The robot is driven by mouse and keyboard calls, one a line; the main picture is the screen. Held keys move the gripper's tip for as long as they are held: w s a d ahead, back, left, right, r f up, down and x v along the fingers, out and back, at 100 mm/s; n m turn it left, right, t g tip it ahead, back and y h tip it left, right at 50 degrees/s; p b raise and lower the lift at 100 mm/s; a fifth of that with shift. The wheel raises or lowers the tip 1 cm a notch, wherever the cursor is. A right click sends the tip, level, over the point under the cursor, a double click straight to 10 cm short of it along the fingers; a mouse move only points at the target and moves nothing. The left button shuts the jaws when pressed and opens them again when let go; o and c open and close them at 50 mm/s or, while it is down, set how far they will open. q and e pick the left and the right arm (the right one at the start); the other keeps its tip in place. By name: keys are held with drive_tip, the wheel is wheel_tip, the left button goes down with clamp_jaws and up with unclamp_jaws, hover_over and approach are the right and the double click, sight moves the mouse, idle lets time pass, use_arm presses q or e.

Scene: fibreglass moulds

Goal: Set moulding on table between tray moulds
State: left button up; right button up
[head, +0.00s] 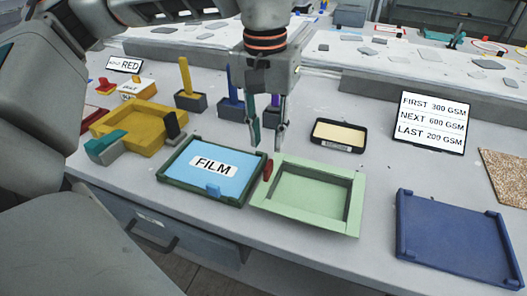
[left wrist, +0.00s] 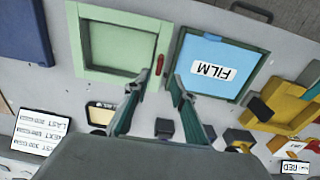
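A pale green moulding (head: 310,218), a square frame with a recessed middle, lies on the table. To its left is a dark green tray mould (head: 177,180) with a blue sheet labelled FILM. To its right, across a gap, is a dark blue tray mould (head: 455,240). The moulding also shows in the left wrist view (left wrist: 88,45), near the FILM tray (left wrist: 180,45). A small red piece (head: 268,170) sits at the moulding's left edge. My left gripper (head: 268,148) is open and empty above the far side of the moulding and FILM tray. My right gripper is out of view.
A yellow mould (head: 142,112) stands at left, with dark blocks holding upright coloured handles behind. A black-rimmed cream tray (head: 339,134) and a sign of GSM numbers (head: 432,120) stand behind the moulding. A speckled board (head: 504,175) lies far right.

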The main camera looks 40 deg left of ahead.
use_arm(q)
wheel_tip(320, 180, up, 4)
drive_tip(key=shift+f+p, duration=0.2)
drive_tip(key=shift+p, duration=0.1)
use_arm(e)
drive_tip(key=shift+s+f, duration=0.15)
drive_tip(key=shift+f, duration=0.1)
